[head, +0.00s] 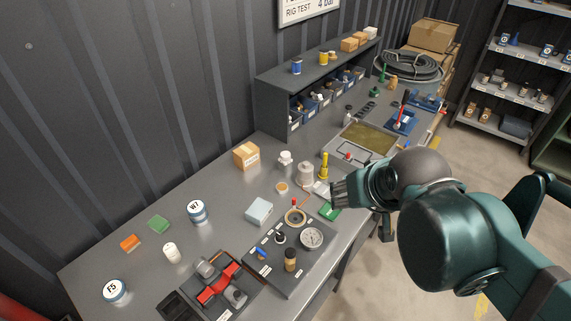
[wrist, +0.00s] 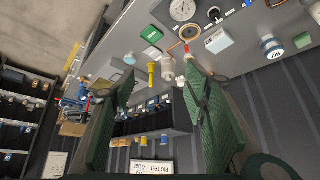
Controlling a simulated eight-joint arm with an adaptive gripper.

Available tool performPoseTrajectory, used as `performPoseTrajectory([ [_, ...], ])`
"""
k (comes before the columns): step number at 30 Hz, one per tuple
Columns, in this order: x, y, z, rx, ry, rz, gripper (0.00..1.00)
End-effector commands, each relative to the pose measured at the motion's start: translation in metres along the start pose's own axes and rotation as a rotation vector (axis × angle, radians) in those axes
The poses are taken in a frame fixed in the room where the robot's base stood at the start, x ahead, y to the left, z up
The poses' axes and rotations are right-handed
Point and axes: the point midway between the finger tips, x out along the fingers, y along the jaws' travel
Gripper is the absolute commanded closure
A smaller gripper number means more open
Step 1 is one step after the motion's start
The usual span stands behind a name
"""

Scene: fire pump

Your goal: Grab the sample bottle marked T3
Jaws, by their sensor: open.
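My gripper (head: 337,194) hangs over the right part of the bench in the head view, left of my arm. In the wrist view my gripper (wrist: 160,74) has its two green fingers spread wide, with nothing held. No mark T3 can be read in either view. A white jar (head: 305,174) stands near my gripper.
A yellow-topped piece (head: 324,166) stands beside the white jar. The dark panel carries a round gauge (head: 311,238). Tins marked W7 (head: 198,212) and possibly FS (head: 115,292) stand left. A shelf unit (head: 290,90) rises behind. Bare bench lies around the left middle.

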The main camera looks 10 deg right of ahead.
Motion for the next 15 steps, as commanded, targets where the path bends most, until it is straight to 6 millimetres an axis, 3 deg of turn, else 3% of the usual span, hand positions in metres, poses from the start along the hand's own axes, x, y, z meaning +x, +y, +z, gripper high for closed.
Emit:
performPoseTrajectory([
  [15, 0.024, -0.01, -0.068, 0.135, -0.076, 0.027, 0.55],
])
